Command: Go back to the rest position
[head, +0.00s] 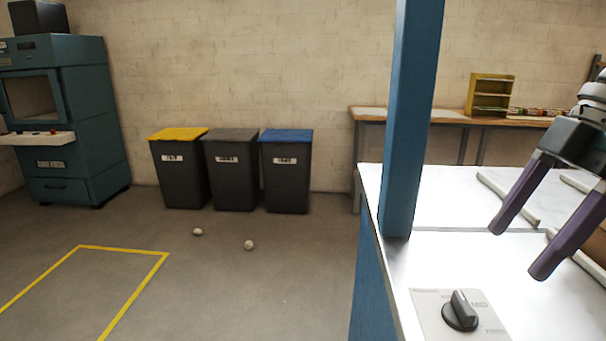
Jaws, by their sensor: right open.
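My right gripper (514,250) is at the right side of the head view, above the white top of the laminator (450,270). Its two purple fingers are spread apart, with nothing between them. A black rotary knob (461,311) on a light label plate sits on the machine top, to the lower left of the gripper and apart from it. Pale guide bars (508,199) lie on the surface behind the fingers. My left gripper is not in view.
A blue post (410,120) rises from the machine's left edge. Bins with yellow, grey and blue lids (286,136) stand along the wall. A workbench (445,120) with a small yellow shelf (489,95) is behind. Two crumpled balls (249,245) lie on open floor. A teal cabinet machine (70,120) stands left.

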